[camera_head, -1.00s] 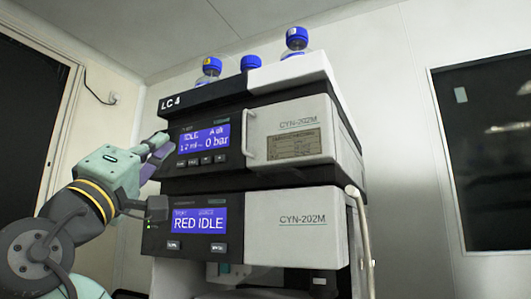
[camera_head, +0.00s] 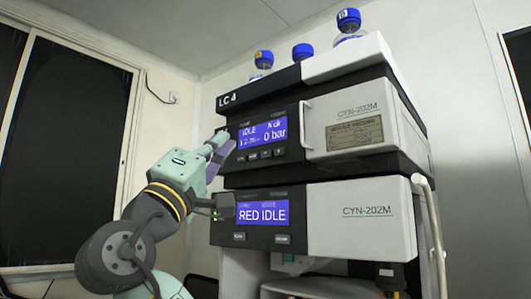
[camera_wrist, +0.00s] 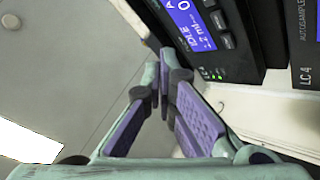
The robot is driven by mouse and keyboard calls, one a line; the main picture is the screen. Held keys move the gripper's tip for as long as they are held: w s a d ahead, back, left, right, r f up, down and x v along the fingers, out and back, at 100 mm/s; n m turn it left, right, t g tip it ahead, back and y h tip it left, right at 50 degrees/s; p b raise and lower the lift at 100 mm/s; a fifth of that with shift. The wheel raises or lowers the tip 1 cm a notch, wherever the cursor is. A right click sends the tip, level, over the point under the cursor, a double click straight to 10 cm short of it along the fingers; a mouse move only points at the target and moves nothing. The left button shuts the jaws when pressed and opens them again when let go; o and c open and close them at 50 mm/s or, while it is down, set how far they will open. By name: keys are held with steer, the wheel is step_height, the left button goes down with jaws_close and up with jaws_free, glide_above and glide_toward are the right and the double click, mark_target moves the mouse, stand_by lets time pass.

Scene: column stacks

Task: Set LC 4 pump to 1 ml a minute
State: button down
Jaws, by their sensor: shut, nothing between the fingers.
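The LC 4 stack's upper module (camera_head: 342,135), labelled CYN-202M, has a blue display (camera_head: 263,134) reading IDLE and 0 bar; its ml figure is too blurred to read surely. A row of several small buttons (camera_head: 266,155) lies under the display. My gripper (camera_head: 222,140) is shut and empty at the left edge of this panel, beside the display; I cannot tell whether it touches. In the wrist view, my fingertips (camera_wrist: 160,68) are together, left of the tilted panel, whose display (camera_wrist: 187,22), buttons (camera_wrist: 221,20) and small green lights (camera_wrist: 217,75) show.
The lower module (camera_head: 360,215) shows RED IDLE on its display (camera_head: 263,212), with two buttons below. Blue-capped bottles (camera_head: 348,20) stand on top. A pale vertical bar (camera_head: 432,230) stands at the right front.

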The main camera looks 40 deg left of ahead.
steer(key=shift+w+d+p, duration=0.15)
steer(key=shift+w+p, duration=0.1)
steer(key=shift+w, duration=1.5)
steer(key=shift+w+d+p, duration=0.15)
steer(key=shift+w+p, duration=0.1)
steer(key=shift+w, duration=1.45)
steer(key=shift+w, duration=0.15)
steer(key=shift+w, duration=0.25)
steer(key=shift+w, duration=0.45)
steer(key=shift+s, duration=0.9)
steer(key=s, duration=0.2)
steer(key=s+b, duration=0.1)
steer(key=s, duration=0.2)
steer(key=shift+a, duration=0.2)
